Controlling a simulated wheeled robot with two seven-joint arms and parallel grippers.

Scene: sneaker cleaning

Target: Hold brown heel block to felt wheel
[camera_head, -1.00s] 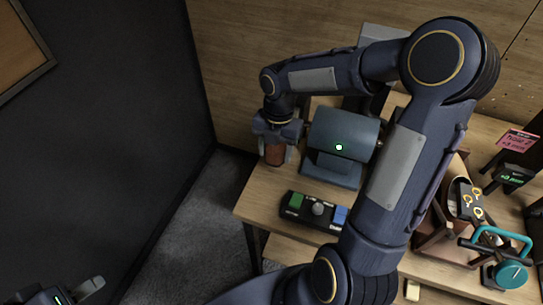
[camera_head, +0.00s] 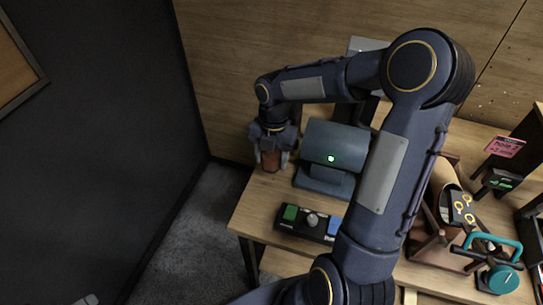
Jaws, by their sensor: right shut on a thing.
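My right gripper (camera_head: 271,162) points down at the left side of the grey-blue bench machine (camera_head: 335,143), which shows a lit green light. It is shut on a brown block (camera_head: 270,161), which shows between its fingers. The felt wheel cannot be made out; my gripper and arm cover parts of the machine's ends. I cannot tell whether the block touches a wheel. Only a tip of my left gripper (camera_head: 87,300) shows at the bottom left edge.
A control box (camera_head: 309,222) with green and blue buttons stands before the machine on the wooden table (camera_head: 262,204). At right are a brown stand holding a shoe-like item (camera_head: 447,200), a teal-handled tool (camera_head: 497,262) and a pink sign (camera_head: 505,147). My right arm crosses above the table.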

